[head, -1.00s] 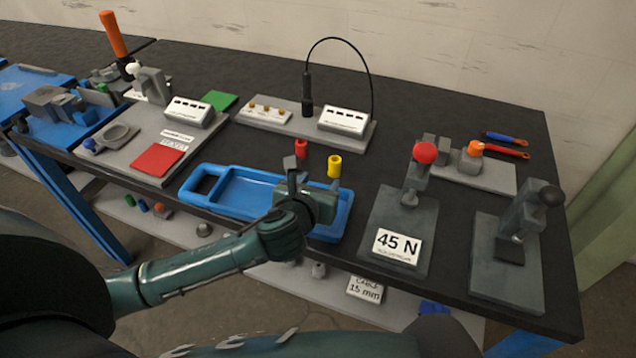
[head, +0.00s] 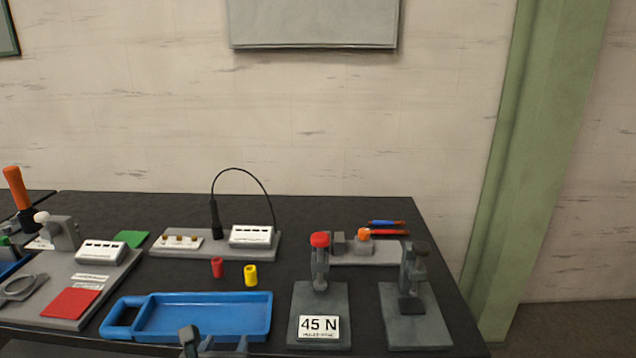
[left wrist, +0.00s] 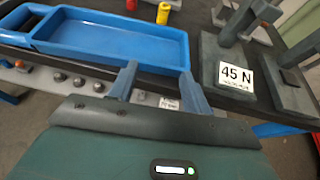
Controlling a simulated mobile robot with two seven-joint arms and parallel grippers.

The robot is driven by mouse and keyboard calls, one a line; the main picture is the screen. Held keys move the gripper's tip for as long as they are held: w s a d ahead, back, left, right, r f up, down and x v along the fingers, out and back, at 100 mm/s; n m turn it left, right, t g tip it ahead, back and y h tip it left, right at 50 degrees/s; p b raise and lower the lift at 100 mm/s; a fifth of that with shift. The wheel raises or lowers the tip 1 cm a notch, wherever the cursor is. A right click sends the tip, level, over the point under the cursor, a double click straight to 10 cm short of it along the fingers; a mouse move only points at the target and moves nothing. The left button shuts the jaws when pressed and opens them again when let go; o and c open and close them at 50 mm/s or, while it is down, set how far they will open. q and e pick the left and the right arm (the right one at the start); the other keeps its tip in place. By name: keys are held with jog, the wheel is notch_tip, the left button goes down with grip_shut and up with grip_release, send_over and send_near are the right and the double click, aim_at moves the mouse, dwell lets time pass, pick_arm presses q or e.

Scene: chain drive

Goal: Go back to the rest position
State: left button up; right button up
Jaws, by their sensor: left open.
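My left gripper (head: 212,345) shows only at the bottom edge of the head view, in front of the blue tray (head: 205,318). In the left wrist view its two fingers (left wrist: 158,90) are apart with nothing between them. They point toward the front wall of the blue tray (left wrist: 120,45), which looks empty. Whether the fingertips touch the tray cannot be told. My right gripper is not in view.
A red cylinder (head: 217,267) and a yellow one (head: 250,274) stand behind the tray. The press marked 45 N (head: 320,300) and a second dark press (head: 414,305) stand to the right. A grey board (head: 70,285) lies left. The wall is behind.

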pick_arm(q)
jog(key=s+f+n+g+h, duration=0.1)
jog(key=s+f+n, duration=0.7)
jog(key=n, duration=0.8)
jog(key=s+d+f+n+g+h, duration=0.1)
jog(key=s+f+n+g+h, duration=0.1)
jog(key=s+f+n, duration=0.6)
jog(key=s+n, duration=0.4)
jog(key=n, duration=0.5)
jog(key=shift+s+d, duration=0.25)
jog(key=shift+s, duration=0.05)
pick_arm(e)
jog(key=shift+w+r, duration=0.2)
